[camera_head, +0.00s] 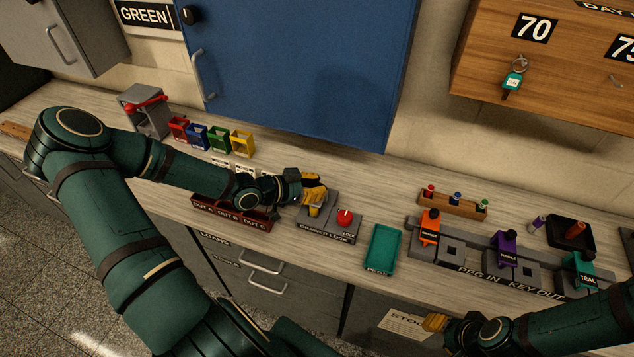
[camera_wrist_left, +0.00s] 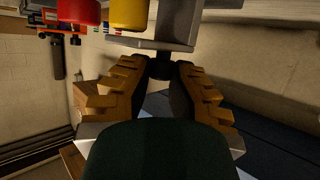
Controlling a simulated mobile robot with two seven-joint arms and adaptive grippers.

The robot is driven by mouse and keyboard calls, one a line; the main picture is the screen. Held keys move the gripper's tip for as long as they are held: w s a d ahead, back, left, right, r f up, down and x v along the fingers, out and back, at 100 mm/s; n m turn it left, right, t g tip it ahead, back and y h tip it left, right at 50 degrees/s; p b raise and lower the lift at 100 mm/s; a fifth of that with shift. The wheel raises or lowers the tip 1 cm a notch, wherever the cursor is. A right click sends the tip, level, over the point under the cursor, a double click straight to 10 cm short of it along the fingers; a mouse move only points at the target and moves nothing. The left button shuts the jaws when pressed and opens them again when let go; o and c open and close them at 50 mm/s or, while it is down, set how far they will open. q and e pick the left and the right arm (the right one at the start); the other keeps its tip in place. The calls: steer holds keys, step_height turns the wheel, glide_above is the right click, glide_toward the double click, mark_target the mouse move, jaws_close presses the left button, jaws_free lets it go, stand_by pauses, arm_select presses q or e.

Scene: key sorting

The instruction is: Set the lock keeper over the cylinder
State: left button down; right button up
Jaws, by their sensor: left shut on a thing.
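The training lock (camera_head: 326,230) is a grey block near the counter's front edge, with a red round knob (camera_head: 345,217) on its right part. My left gripper (camera_head: 314,198) is over the lock's left part, beside the red knob. In the left wrist view, its fingers (camera_wrist_left: 160,80) are shut on the dark stem (camera_wrist_left: 160,64) of a grey piece, apparently the lock keeper (camera_wrist_left: 176,42). A yellow cylinder (camera_wrist_left: 128,14) and a red one (camera_wrist_left: 80,10) show beyond. I cannot tell whether the keeper touches the lock. My right gripper (camera_head: 435,322) is low at the front; its opening is unclear.
A teal tray (camera_head: 383,249) lies right of the lock, then a grey key panel (camera_head: 475,262) with orange, purple and teal keys. A dark red labelled rack (camera_head: 231,213) is left of the lock. Coloured bins (camera_head: 219,138) and the blue cabinet (camera_head: 300,65) stand behind.

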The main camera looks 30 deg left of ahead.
arm_select(q)
steer(key=c, duration=0.8)
jaws_free()
steer(key=shift+s+d+f, duration=0.1)
steer(key=shift+d, duration=0.1)
steer(key=shift+a, duration=0.1)
steer(key=shift+s+a, duration=0.15)
steer(key=shift+s, duration=0.05)
steer(key=v, duration=1.1)
steer(key=shift+r, duration=0.25)
steer(key=shift+s, duration=0.2)
